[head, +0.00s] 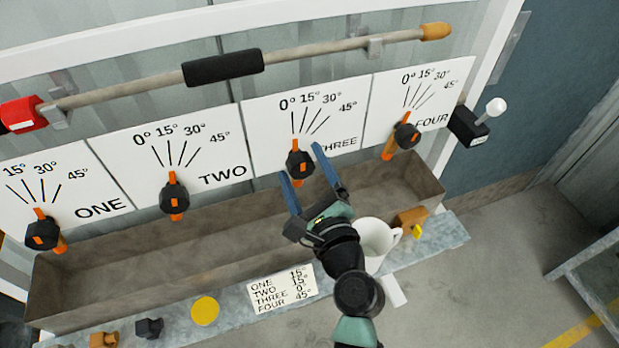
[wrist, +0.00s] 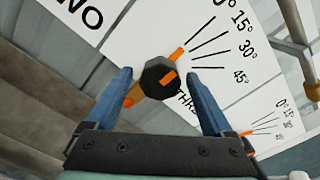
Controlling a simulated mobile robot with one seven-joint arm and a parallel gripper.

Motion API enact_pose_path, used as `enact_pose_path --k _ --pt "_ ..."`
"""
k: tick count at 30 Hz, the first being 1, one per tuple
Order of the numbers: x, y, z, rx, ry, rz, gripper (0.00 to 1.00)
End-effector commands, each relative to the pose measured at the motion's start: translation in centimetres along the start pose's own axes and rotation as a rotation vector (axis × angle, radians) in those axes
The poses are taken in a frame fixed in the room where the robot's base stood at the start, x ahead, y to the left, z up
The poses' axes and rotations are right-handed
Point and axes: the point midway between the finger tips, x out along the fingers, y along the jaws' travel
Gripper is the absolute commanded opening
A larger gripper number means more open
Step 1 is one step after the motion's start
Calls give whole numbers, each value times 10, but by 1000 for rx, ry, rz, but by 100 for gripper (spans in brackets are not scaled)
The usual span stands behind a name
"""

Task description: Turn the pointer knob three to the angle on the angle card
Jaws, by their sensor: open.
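Pointer knob three (head: 300,162) is a black knob with an orange pointer under the THREE scale (head: 306,116). In the wrist view the knob (wrist: 157,80) sits between my fingers, its orange tip toward the inner end of the 0° line, as far as I can tell. My gripper (head: 299,161) is open. In the wrist view the fingers of my gripper (wrist: 158,74) stand either side of the knob with gaps; whether they are level with it in depth is unclear. The angle card (head: 283,289) on the ledge reads ONE 15°, TWO 15°, THREE 0°, FOUR 45°.
Knob two (head: 173,196) and knob four (head: 405,136) flank knob three; knob one (head: 42,234) is far left. A trough (head: 120,266) runs below. A white mug (head: 374,238) stands by my arm. A rail (head: 310,52) crosses above the scales.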

Motion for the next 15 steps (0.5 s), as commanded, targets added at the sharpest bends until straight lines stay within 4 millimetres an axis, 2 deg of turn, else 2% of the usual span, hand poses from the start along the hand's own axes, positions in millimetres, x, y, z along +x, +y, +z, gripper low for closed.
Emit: enact_pose_path --k 5,15 --pt "-20 1 -2 1 3 0 86" --pt "-94 2 -3 0 5 -1 86"
